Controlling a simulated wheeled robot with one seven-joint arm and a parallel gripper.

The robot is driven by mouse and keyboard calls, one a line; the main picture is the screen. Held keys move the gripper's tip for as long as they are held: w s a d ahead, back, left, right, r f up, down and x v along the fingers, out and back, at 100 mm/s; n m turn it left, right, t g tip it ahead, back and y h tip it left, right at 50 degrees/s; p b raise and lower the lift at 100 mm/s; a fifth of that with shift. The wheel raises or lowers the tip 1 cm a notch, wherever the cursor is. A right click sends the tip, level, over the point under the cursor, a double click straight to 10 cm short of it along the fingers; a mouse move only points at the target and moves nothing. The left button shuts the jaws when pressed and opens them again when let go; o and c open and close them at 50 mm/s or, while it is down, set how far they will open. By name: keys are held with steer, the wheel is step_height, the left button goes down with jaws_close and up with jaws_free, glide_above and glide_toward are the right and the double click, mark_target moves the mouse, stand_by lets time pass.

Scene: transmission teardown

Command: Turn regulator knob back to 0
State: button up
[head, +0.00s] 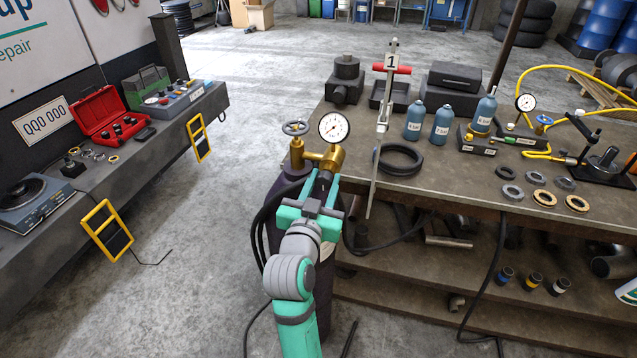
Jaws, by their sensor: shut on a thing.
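A brass regulator (326,158) with a round white gauge (334,127) sits on top of a dark gas cylinder (273,232). A grey handwheel valve (295,127) stands left of the gauge. My gripper (323,184) is at the near side of the regulator, its two teal fingers pointing away from me and shut on the regulator knob (324,181). The knob is mostly hidden between the fingers, so its setting cannot be read. The gauge needle is too small to read surely. My arm covers part of the cylinder.
A workbench (440,190) to the right carries blue bottles (442,125), rings, a second gauge (526,103) and yellow hoses. A left bench holds a red case (100,115).

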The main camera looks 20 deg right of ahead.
steer(key=n, duration=0.4)
steer(key=shift+w+a, duration=0.15)
steer(key=shift+a, duration=0.25)
steer(key=n, duration=0.4)
steer(key=shift+n, duration=0.3)
steer(key=n, duration=0.8)
steer(key=shift+n, duration=0.4)
steer(key=n, duration=0.4)
steer(key=shift+f+g, duration=0.1)
steer(key=shift+g, duration=0.2)
steer(key=n, duration=0.4)
steer(key=shift+n+h, duration=0.3)
steer(key=shift+n, duration=0.1)
steer(key=n, duration=0.4)
steer(key=shift+n, duration=2.2)
